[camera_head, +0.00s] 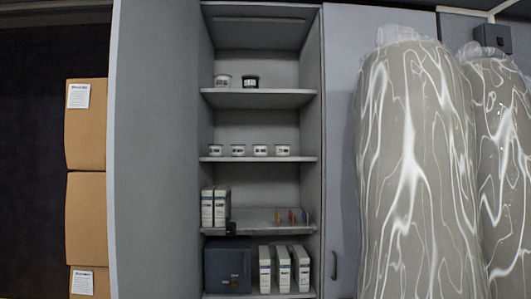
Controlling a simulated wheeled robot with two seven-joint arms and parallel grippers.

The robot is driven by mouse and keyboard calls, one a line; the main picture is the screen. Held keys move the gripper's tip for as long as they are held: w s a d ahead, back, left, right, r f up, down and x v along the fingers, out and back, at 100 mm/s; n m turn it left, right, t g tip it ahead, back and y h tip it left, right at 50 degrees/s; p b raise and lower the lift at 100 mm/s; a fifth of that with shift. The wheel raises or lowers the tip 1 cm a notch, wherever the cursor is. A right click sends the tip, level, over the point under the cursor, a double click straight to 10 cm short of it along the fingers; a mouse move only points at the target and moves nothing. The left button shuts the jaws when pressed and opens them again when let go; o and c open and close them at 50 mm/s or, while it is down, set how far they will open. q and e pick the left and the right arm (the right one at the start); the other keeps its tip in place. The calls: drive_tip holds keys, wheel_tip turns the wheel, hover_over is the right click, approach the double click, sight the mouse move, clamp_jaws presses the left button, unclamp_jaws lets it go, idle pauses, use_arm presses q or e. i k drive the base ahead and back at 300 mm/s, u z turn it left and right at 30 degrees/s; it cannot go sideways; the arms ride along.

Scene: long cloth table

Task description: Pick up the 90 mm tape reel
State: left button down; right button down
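I cannot make out a 90 mm tape reel for certain in the head view. Small round pieces with pale rims and labels stand on the two upper shelves of a grey open cabinet. Several white ones, such as this left one (214,150), stand in a row on the shelf below. They are too small to tell whether any is a reel or to read a size. Neither of my grippers is in view.
The lower shelf (262,230) holds white boxes (214,206) and small coloured pieces (292,216). Below are a dark grey box (227,267) and white boxes (283,269). Brown cartons (86,138) are stacked left; large wrapped rolls (415,170) stand right. No table shows.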

sight(260, 150)
drive_tip(key=u, duration=0.1)
drive_tip(key=i, duration=1.15)
drive_tip(key=z, duration=0.35)
